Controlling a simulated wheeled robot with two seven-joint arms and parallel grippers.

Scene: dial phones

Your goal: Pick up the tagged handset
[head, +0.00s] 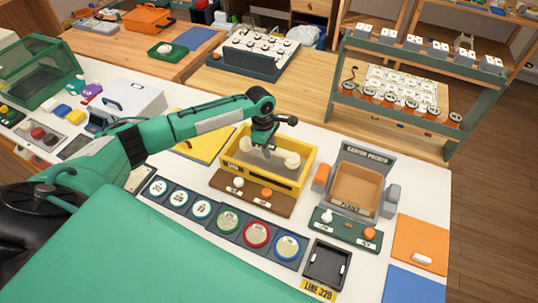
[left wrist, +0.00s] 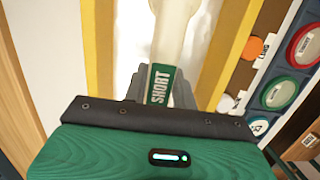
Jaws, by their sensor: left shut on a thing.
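A cream handset (head: 292,160) with two rounded ends lies in or just above the yellow tray (head: 302,180). In the left wrist view the handset (left wrist: 174,25) has a green tag (left wrist: 160,85) reading "SHORT". My left gripper (head: 267,150) reaches down into the tray and is shut on the handset near its middle. In the left wrist view grey fingers show on both sides of the tag. Whether the handset touches the tray floor cannot be told. My right gripper is not in view.
A brown panel with knobs (head: 250,196) lies before the yellow tray. A row of round dials (head: 256,234) stands in front. To the right are a grey-framed brown bin (head: 356,186), a green panel (head: 345,229) and an orange mat (head: 420,240). A shelf rack (head: 400,90) stands behind.

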